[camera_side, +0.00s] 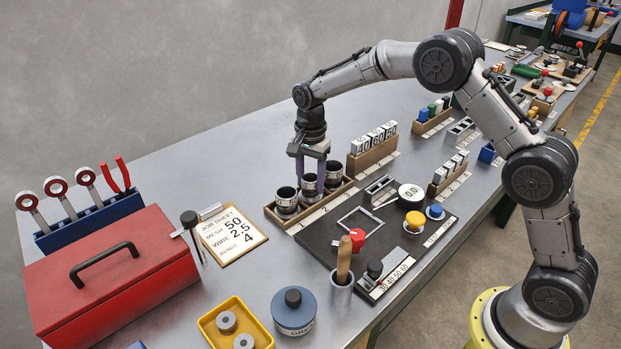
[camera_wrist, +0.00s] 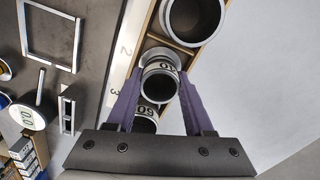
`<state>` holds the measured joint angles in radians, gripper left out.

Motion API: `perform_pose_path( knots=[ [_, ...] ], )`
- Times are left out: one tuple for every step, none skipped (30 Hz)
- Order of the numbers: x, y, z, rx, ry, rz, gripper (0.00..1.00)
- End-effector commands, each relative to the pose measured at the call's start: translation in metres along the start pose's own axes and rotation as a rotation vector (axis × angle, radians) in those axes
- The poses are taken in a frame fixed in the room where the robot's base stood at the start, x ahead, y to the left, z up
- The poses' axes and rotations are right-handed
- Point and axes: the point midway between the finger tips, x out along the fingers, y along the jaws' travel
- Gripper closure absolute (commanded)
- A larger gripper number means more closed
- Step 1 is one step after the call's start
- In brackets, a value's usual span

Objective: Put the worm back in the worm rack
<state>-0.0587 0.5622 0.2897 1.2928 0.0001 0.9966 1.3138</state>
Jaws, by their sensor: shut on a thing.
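The worm rack (camera_side: 345,187) is a wooden tray in the middle of the bench, with a numbered strip along its front. It also shows in the wrist view (camera_wrist: 151,43). My gripper (camera_side: 314,172) points down over the rack. In the wrist view its purple fingers (camera_wrist: 159,78) are shut on either side of the worm marked 40 (camera_wrist: 158,84), a dark hollow cylinder with a pale band. This worm is at the middle slot, between a larger-looking worm (camera_wrist: 193,18) and the worm marked 60 (camera_wrist: 145,118). Its lower end is hidden, so I cannot tell whether it rests on the rack floor.
A dark machine plate (camera_side: 352,240) with a red knob (camera_side: 357,237) and yellow button (camera_side: 414,219) lies in front of the rack. A wooden block of numbered pieces (camera_side: 372,155) stands close behind right. A job sheet (camera_side: 232,233) lies left; bare bench lies behind.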

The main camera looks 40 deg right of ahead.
Motion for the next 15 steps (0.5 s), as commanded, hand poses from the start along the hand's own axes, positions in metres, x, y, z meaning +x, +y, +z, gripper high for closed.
perform_pose_path(
  knots=[
    [-0.0015, -0.0008, -0.0002, 0.0, 0.001, -0.003, 1.0],
    [-0.0015, -0.0007, -0.0002, 0.0, 0.001, -0.003, 0.44],
    [-0.0015, -0.0007, -0.0002, 0.0, 0.001, -0.003, 0.37],
    [-0.0015, -0.0007, -0.0002, 0.0, 0.001, -0.003, 0.32],
    [-0.0014, -0.0006, -0.0002, 0.0, 0.001, -0.003, 0.26],
    [-0.0012, -0.0005, -0.0001, 0.0, 0.001, -0.002, 0.19],
    [-0.0011, -0.0005, -0.0001, 0.0, 0.001, -0.002, 0.14],
    [-0.001, -0.0004, -0.0001, 0.0, 0.0, -0.002, 0.13],
    [-0.0009, -0.0003, -0.0001, 0.0, 0.0, -0.001, 0.13],
    [-0.0008, -0.0003, -0.0001, 0.0, 0.0, -0.001, 0.13],
    [-0.0007, -0.0002, -0.0001, 0.0, 0.0, -0.001, 0.13],
    [-0.0006, -0.0002, 0.0, 0.0, 0.0, -0.001, 0.13],
    [-0.0006, -0.0001, 0.0, 0.0, 0.0, -0.001, 0.13],
    [0.0008, 0.0006, 0.0002, 0.0, -0.001, 0.003, 0.13],
    [0.0006, 0.0006, 0.0002, 0.0, -0.001, 0.003, 0.13]
  ],
)
